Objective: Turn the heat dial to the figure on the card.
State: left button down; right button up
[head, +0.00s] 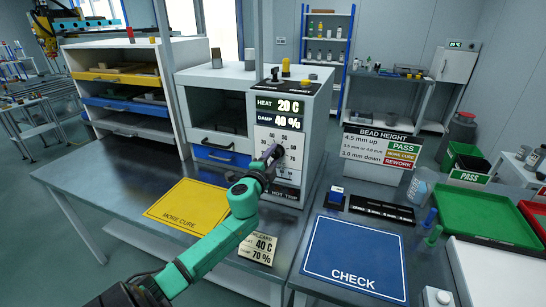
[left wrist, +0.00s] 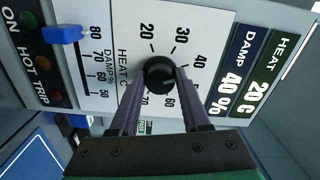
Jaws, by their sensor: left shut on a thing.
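The heat dial is a round black knob (left wrist: 159,72) on a white scale plate (head: 282,138) with figures around it, on the front of the white cabinet. My left gripper (head: 271,156) is shut on it, with one finger on each side of the knob in the left wrist view. The arm and gripper hide most of the knob in the head view. The display (head: 290,106) reads HEAT 20 C and DAMP 40 %. The card (head: 258,249) on the table reads 40 C and DAMP 70 %. My right gripper is not in view.
A blue damp slider (left wrist: 65,34) sits beside the dial, near the 80 mark in the left wrist view. A yellow MORE CURE mat (head: 187,205) and a blue CHECK mat (head: 355,260) lie on the tables. A blue-topped block (head: 335,197) stands to the right.

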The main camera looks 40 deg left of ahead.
pick_arm(q)
jog(key=shift+c, duration=1.8)
grip_release()
jog(key=shift+s+d, duration=0.1)
jog(key=shift+s+d+f, duration=0.1)
jog(key=shift+s, duration=0.2)
jog(key=b+v, duration=0.2)
jog(key=v, duration=1.1)
jog(key=shift+s+d, duration=0.15)
jog(key=shift+s, duration=0.15)
